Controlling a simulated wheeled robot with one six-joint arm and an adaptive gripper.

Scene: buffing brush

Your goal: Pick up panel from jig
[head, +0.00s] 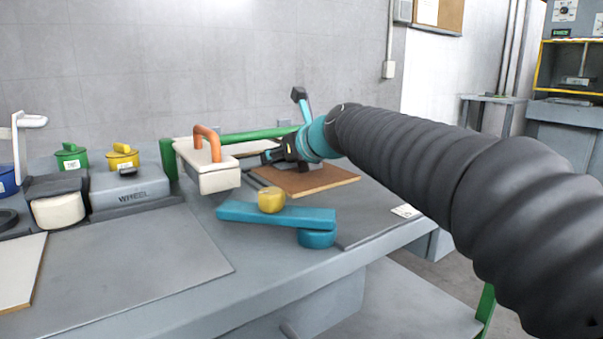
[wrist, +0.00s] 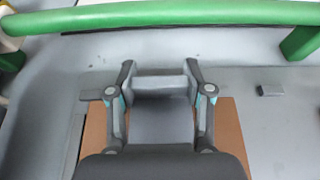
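A flat brown board (head: 312,181) lies on the grey bench at the back right, and its edges (wrist: 232,135) show on both sides of my gripper in the wrist view. I cannot tell whether this board is the panel or part of the jig. My gripper (head: 277,153) is low over the board and points left in the head view. In the wrist view, the fingers of my gripper (wrist: 160,78) stand apart, with a grey block (wrist: 160,88) filling the gap and seeming to touch both. The block's lower part is hidden by my gripper.
A green rail (head: 250,136) runs behind. A white block with an orange handle (head: 207,165) stands left of my gripper. A blue bar (head: 265,214) with a yellow knob lies in front. A grey WHEEL box (head: 130,188) is at left. The front-left bench mat (head: 130,265) is clear.

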